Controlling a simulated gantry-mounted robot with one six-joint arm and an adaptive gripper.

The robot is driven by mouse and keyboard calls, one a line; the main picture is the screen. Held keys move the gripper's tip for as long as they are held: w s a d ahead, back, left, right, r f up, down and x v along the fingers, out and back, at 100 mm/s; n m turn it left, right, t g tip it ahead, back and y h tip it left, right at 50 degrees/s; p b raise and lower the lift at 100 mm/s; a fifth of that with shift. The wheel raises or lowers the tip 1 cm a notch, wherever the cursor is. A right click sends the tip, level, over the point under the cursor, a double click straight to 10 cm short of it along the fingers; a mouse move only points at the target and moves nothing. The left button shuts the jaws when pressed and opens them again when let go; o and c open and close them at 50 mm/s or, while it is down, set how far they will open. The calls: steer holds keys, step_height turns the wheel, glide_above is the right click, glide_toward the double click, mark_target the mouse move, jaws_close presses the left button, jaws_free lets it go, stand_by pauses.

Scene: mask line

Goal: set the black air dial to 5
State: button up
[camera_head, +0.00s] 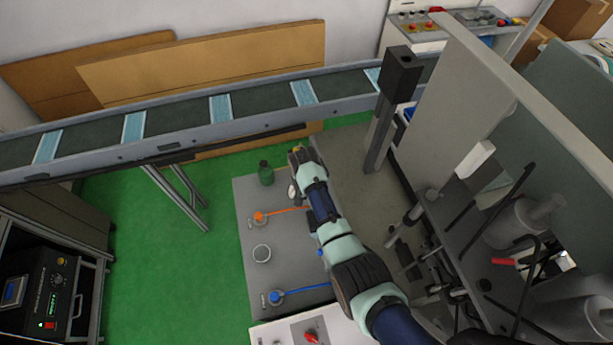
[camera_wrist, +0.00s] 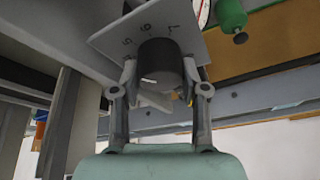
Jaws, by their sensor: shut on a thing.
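The black air dial (camera_wrist: 160,66) shows in the wrist view as a round black knob with a short white mark low on the left of its face. It sits on a light plate (camera_wrist: 112,38) with printed numbers, of which 5, 6 and 7 seem readable. I cannot tell which number the mark points at. My gripper (camera_wrist: 160,80) has one finger on each side of the dial and is shut on it. In the head view my gripper (camera_head: 297,156) is at the far end of the grey panel, and the dial is not discernible there.
A green fitting (camera_wrist: 232,16) and part of a white gauge (camera_wrist: 201,12) are close beside the dial. Orange (camera_head: 260,217) and blue (camera_head: 276,297) valves and a round grey cup (camera_head: 262,253) are on the panel. A conveyor (camera_head: 180,117) runs behind; a grey post (camera_head: 381,125) stands right.

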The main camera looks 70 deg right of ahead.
stand_by(0.4)
steer(key=o, duration=1.1)
steer(key=shift+o, duration=0.2)
steer(key=shift+r, duration=0.1)
steer(key=v, duration=1.2)
steer(key=shift+d, duration=0.1)
